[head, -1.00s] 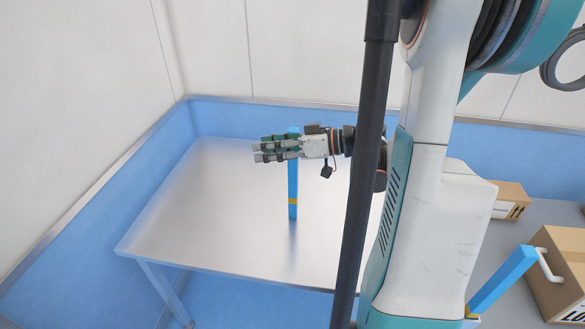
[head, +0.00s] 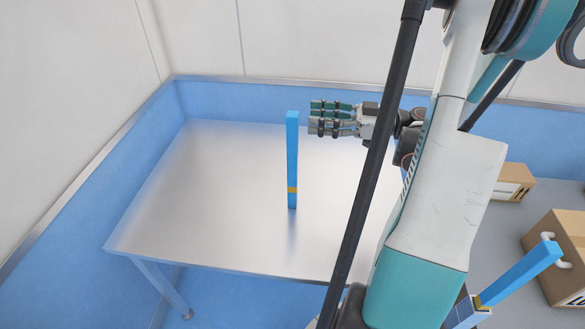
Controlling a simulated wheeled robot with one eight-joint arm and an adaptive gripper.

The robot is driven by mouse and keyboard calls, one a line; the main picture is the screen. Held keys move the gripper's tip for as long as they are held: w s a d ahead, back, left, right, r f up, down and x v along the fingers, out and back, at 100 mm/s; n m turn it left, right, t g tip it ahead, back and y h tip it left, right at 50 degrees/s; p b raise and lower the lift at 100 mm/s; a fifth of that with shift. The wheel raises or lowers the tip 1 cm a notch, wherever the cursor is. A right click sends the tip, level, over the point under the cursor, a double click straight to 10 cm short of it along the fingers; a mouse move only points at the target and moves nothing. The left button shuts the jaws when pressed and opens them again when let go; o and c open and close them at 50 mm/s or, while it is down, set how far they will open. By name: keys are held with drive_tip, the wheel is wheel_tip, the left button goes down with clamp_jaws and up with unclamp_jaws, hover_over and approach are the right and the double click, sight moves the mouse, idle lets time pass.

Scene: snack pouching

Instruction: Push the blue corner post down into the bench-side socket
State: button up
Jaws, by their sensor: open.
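A blue corner post (head: 292,150) with a yellow band near its foot stands upright on the metal bench (head: 180,215). Its lower end meets the bench top, and I cannot make out a socket around it. My gripper (head: 312,118) is open and empty, to the right of the post's upper part, with its fingers pointing left. A narrow gap shows between the fingertips and the post. A second blue post (head: 522,274) with a yellow band leans at a slant at the lower right, its lower end by a grey bracket.
Blue-panelled walls close off the bench's back and left. The bench top left of the post is clear.

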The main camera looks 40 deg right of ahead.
sight(292, 114)
drive_tip(key=shift+a+b+x, duration=0.2)
drive_tip(key=shift+b+x, duration=0.85)
drive_tip(key=shift+x, duration=2.45)
drive_tip(key=shift+s, duration=0.2)
clamp_jaws()
